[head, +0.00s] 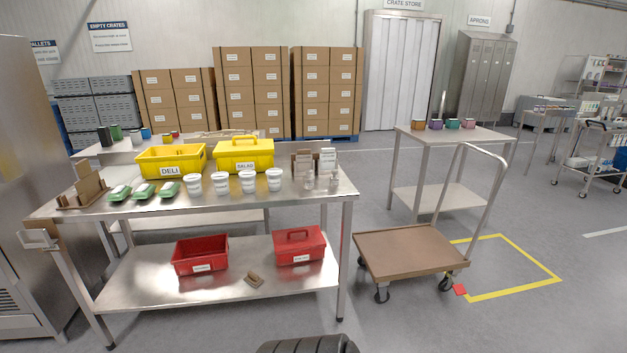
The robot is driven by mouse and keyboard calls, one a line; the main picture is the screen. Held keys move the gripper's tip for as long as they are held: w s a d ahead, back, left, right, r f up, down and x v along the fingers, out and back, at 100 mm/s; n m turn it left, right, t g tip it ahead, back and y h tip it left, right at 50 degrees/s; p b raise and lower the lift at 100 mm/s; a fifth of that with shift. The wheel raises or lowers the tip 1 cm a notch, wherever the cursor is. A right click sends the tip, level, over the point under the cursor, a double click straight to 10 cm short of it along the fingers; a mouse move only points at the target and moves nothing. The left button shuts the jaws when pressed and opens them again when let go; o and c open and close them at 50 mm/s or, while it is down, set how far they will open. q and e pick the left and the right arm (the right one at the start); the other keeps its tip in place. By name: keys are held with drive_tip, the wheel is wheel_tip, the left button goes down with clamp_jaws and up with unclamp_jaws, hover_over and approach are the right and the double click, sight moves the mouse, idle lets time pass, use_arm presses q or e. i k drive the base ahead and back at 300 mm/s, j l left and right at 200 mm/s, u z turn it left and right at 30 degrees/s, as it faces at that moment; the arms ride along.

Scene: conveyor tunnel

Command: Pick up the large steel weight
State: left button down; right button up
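I cannot make out a large steel weight for certain in the head view. A few small, pale, glossy items (309,181) stand at the right end of the steel table (345,190), in front of a card holder. They are too small and faint to tell whether one is a steel weight. Neither of my grippers is in view.
The table also holds yellow DELI (170,160) and SALAD (243,155) crates, several white tubs (220,182) and green packs (143,191). Red boxes (200,255) sit on its lower shelf. A flat trolley (410,250) stands right of it. Open floor lies in front.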

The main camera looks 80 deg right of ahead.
sight(308, 180)
drive_tip(key=z, duration=2.7)
